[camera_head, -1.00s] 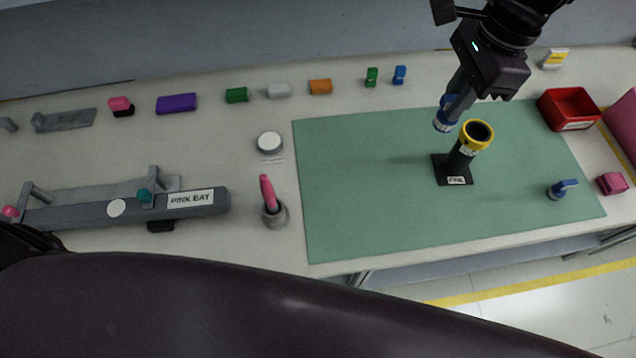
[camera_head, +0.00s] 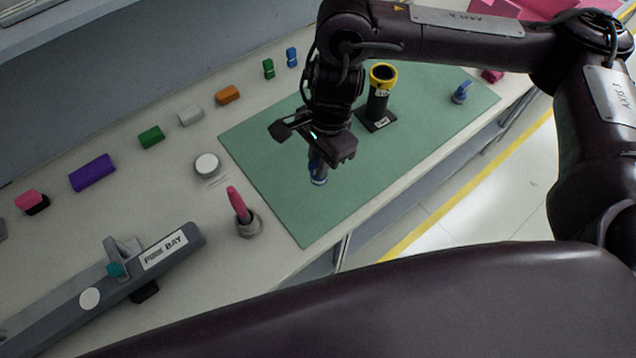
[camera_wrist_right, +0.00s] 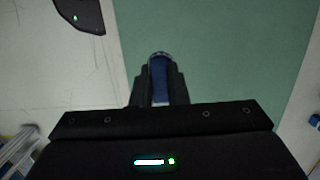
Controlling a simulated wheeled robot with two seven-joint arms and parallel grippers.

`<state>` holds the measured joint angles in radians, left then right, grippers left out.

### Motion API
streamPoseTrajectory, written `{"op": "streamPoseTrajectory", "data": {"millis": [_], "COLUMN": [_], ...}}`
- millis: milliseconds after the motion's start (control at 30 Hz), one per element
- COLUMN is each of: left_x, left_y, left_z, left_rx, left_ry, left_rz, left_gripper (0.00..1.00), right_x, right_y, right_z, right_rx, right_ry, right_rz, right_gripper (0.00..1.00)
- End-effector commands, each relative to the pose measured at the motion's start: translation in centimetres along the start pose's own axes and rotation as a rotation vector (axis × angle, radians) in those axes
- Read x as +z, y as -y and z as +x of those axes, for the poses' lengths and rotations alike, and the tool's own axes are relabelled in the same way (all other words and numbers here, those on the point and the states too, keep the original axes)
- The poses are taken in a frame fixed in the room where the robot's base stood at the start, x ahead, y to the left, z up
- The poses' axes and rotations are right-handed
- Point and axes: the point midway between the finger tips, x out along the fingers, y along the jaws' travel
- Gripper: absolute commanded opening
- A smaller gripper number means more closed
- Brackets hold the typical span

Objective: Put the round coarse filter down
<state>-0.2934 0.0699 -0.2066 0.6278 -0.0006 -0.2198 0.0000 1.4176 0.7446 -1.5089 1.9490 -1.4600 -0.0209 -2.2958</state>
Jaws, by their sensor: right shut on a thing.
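The round coarse filter (camera_head: 318,174) appears to be the grey-and-blue cylinder hanging below my right gripper (camera_head: 318,157) in the head view. The gripper is shut on it, over the left part of the green mat (camera_head: 290,210). I cannot tell whether its lower end touches the mat. In the right wrist view the blue body of the filter (camera_wrist_right: 159,78) sits between the dark fingers. The fingers hide much of it. My left gripper is not in view.
A black tube with a yellow rim (camera_head: 379,95) stands on the mat to the right, with a blue-handled part (camera_head: 461,92) beyond. Left of the mat are a white-topped disc (camera_head: 206,164), a pink-handled tool in a holder (camera_head: 243,215) and the PINK BAY fixture (camera_head: 165,255). The mat's front left is clear.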

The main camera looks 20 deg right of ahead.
Motion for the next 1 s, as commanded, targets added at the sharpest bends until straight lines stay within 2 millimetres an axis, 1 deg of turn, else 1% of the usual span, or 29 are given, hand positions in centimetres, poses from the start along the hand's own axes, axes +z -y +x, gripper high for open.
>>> {"op": "streamPoseTrajectory", "data": {"millis": [33, 100, 200, 433, 600, 700, 1000], "left_x": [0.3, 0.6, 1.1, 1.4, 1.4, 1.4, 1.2], "left_y": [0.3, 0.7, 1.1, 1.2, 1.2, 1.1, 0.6], "left_z": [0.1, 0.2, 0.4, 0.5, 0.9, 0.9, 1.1], "left_rx": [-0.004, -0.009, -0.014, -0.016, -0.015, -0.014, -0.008], "left_ry": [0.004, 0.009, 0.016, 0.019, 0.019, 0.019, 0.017], "left_rz": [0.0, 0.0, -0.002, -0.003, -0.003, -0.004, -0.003], "left_gripper": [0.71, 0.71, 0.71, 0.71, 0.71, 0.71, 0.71], "right_x": [-0.1, -0.3, -0.6, -0.9, -1.1, -1.3, -1.4], "right_y": [-0.2, -0.2, -0.1, -0.1, -0.1, -0.1, 0.0], "right_z": [1.4, 2.8, 4.3, 5.9, 8.2, 8.8, 8.9], "right_rx": [0.007, 0.007, 0.004, 0.003, 0.004, 0.002, 0.0], "right_ry": [0.003, 0.004, 0.002, 0.001, 0.003, 0.001, 0.0], "right_rz": [0.002, 0.002, 0.001, 0.0, 0.001, -0.001, -0.001], "right_gripper": [0.0, 0.0, 0.0, 0.0, 0.0, 0.0, 0.0]}}
